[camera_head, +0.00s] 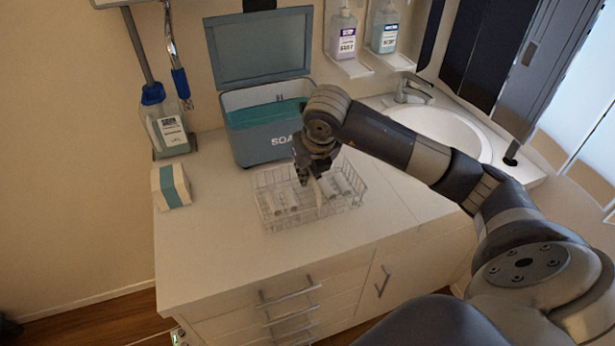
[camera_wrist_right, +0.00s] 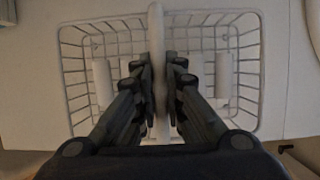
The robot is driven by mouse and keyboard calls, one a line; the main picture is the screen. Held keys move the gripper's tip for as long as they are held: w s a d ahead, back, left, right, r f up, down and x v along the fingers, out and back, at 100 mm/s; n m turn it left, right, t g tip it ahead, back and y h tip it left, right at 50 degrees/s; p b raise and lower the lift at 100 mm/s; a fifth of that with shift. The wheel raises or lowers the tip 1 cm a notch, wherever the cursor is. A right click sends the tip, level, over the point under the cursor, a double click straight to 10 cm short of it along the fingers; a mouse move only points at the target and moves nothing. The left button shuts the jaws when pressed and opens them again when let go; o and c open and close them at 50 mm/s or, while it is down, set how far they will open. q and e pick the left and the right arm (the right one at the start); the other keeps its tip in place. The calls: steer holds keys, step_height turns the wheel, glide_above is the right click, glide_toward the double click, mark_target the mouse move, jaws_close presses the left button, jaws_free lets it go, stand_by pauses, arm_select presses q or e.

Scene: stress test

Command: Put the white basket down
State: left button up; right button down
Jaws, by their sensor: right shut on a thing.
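The white wire basket (camera_head: 268,207) is on or just above the white counter, in front of the grey box; I cannot tell for sure whether it touches the counter. It holds several pale cylindrical items (camera_head: 285,199). My right gripper (camera_head: 312,183) comes down over the middle of the basket. In the right wrist view the gripper (camera_wrist_right: 161,85) is shut on the basket's white handle (camera_wrist_right: 156,30), which runs between the fingers. The basket's wire rim (camera_wrist_right: 68,60) shows around it. My left gripper is not in view.
The open grey box (camera_head: 255,140) marked SOAK with teal liquid stands behind the basket. A sink (camera_head: 440,128) is at the right, and a small white and teal box (camera_head: 170,186) at the left. The counter's front strip (camera_head: 225,265) is clear.

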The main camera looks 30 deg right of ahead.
mark_target(305, 191)
steer(key=shift+w+d+f+p, duration=0.1)
steer(key=shift+f+p, duration=0.65)
steer(key=shift+f, duration=1.05)
steer(key=shift+f+b, duration=0.15)
steer(key=shift+b, duration=0.2)
steer(key=c, duration=1.7)
jaws_free()
